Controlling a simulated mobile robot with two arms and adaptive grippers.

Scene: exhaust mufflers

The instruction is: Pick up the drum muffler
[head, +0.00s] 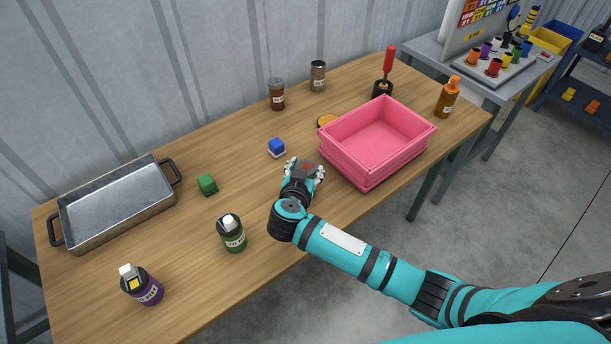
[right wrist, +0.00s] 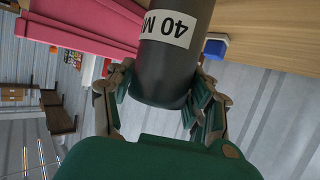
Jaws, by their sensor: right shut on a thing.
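My right gripper (head: 305,172) is over the table, just left of the pink crate. In the right wrist view its fingers (right wrist: 165,98) are shut around a dark grey cylinder (right wrist: 162,72) with a white label reading "40 M", which appears to be the drum muffler. The fingers touch it on both sides. My left gripper is not in view.
The pink crate (head: 345,165) is close on the right. A blue-and-white block (head: 277,148) lies behind the gripper, a green block (head: 207,185) further left. A green bottle (head: 232,236) and purple bottle (head: 146,288) stand in front. A metal tray (head: 115,242) is at the left.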

